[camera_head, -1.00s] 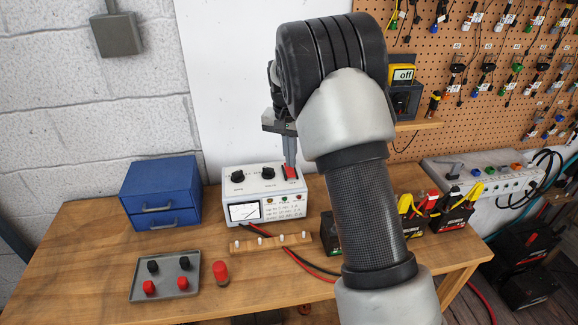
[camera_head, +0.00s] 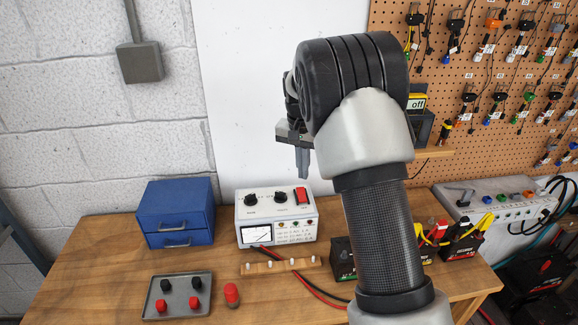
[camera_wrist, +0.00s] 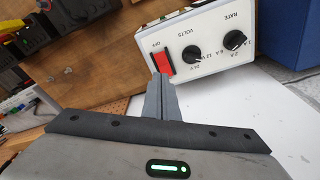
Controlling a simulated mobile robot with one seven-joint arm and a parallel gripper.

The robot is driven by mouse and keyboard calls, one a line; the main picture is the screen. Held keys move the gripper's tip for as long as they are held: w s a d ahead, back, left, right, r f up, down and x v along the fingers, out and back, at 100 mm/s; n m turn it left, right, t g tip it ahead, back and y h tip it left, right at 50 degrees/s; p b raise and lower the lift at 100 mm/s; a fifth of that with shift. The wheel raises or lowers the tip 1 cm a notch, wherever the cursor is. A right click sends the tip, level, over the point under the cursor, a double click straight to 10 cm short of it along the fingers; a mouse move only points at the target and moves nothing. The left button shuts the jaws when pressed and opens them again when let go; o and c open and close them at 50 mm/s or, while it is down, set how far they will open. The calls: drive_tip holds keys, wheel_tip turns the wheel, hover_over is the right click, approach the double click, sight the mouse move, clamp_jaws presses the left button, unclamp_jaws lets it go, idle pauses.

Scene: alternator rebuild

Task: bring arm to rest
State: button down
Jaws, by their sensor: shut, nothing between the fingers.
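My gripper (camera_head: 303,164) is shut and empty. In the head view it hangs above the white charger box (camera_head: 300,228), clear of it, with my arm rising at the right of it. The box has two black knobs, a red switch (camera_head: 301,195) and a meter on its front. In the wrist view the shut fingers (camera_wrist: 161,95) point toward the box, and the red switch (camera_wrist: 163,60) shows just beyond their tips, beside the word OFF. The far side of the box is hidden.
A blue drawer box (camera_head: 176,207) stands left of the charger. A grey tray (camera_head: 177,310) with red and black caps lies in front, a red cylinder (camera_head: 231,294) beside it. A wooden strip (camera_head: 281,267) with pegs, cables and batteries (camera_head: 462,240) occupy the right. A pegboard (camera_head: 480,80) hangs behind.

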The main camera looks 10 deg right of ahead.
drive_tip(key=s+r+n+t+y, duration=0.1)
drive_tip(key=s+r+n+t, duration=0.15)
drive_tip(key=s+r, duration=1.4)
drive_tip(key=s+f+n, duration=0.1)
drive_tip(key=s, duration=0.8)
drive_tip(key=s+f+n+t, duration=0.1)
drive_tip(key=s+n, duration=0.1)
drive_tip(key=s, duration=0.8)
drive_tip(key=shift+s+f, duration=0.2)
drive_tip(key=shift+f, duration=0.2)
drive_tip(key=shift+n+t, duration=0.25)
